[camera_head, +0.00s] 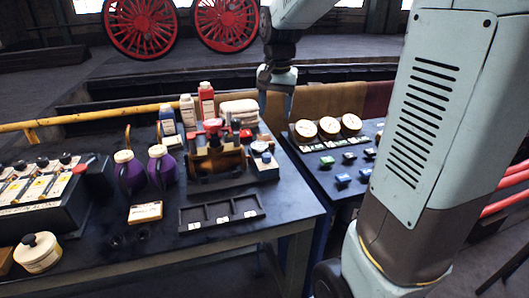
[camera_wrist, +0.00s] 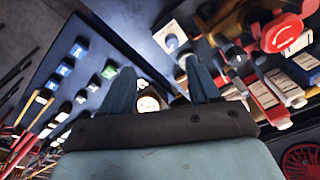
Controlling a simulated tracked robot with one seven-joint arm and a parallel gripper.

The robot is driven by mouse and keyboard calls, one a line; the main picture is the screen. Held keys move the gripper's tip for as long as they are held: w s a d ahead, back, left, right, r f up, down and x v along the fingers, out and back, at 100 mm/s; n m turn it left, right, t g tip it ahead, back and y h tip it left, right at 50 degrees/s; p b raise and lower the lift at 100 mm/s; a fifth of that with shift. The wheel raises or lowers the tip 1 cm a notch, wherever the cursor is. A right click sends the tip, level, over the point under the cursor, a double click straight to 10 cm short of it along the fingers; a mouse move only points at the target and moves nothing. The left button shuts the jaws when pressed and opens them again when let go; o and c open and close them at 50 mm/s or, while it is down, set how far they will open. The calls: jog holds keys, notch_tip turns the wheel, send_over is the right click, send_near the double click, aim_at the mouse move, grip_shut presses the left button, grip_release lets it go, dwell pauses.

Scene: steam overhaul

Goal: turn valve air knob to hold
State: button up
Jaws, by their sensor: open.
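My gripper (camera_wrist: 160,70) is open, with its two fingers apart and nothing between them. In the head view my gripper (camera_head: 277,85) hangs above the back of the workbench, near the gap between the two tables. A small pale box with a dark blue knob (camera_wrist: 172,42) shows just beyond the fingertips in the wrist view. What looks like the same knob (camera_head: 266,157) is at the right end of the bench in the head view. I cannot read its label or setting, so I cannot tell for sure that it is the valve air knob. The fingers look clear of it.
A brown machine with a red part (camera_head: 213,125) stands beside the box, with bottles (camera_head: 206,99) behind. A black tray (camera_head: 221,212) lies in front. The right table holds round gauges (camera_head: 329,126) and several blue and green knobs (camera_head: 342,180). Purple jugs (camera_head: 161,166) stand left.

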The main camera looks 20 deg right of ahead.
jog(key=m+g, duration=0.1)
jog(key=m, duration=0.1)
send_over(266, 154)
notch_tip(266, 154, down, 5)
notch_tip(266, 154, down, 14)
jog(key=shift+s+f, duration=0.1)
jog(key=shift+c, duration=0.2)
jog(key=c, duration=1)
